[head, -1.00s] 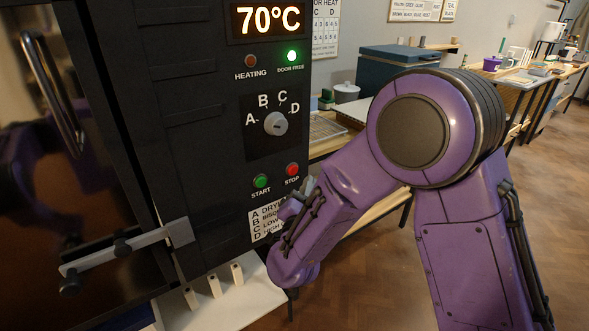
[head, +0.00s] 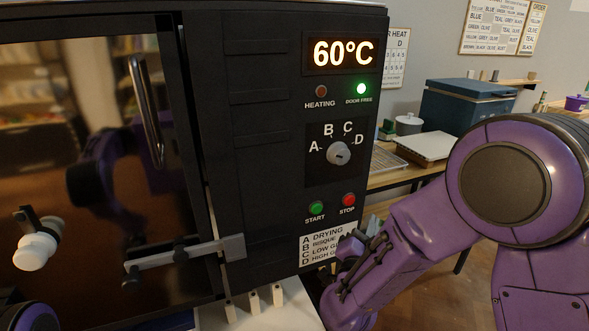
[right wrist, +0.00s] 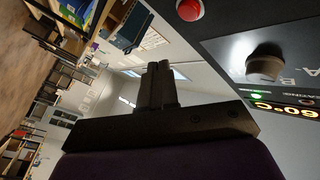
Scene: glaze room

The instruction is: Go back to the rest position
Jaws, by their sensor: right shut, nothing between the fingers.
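My right gripper (head: 350,246) is in front of the dark kiln (head: 262,150), low beside its white programme label (head: 318,248), part of which it hides. In the right wrist view its dark fingers (right wrist: 158,76) are together and empty. That view also shows the kiln's red stop button (right wrist: 190,8) and selector knob (right wrist: 265,65), apart from the fingers. My left gripper is not in view.
The kiln display (head: 342,54) reads 60°C, and the door-free lamp (head: 361,89) is green. The kiln door (head: 100,160) has a vertical handle (head: 147,110). A bench with a blue box (head: 465,108) stands behind my right arm. Wood floor shows at lower right.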

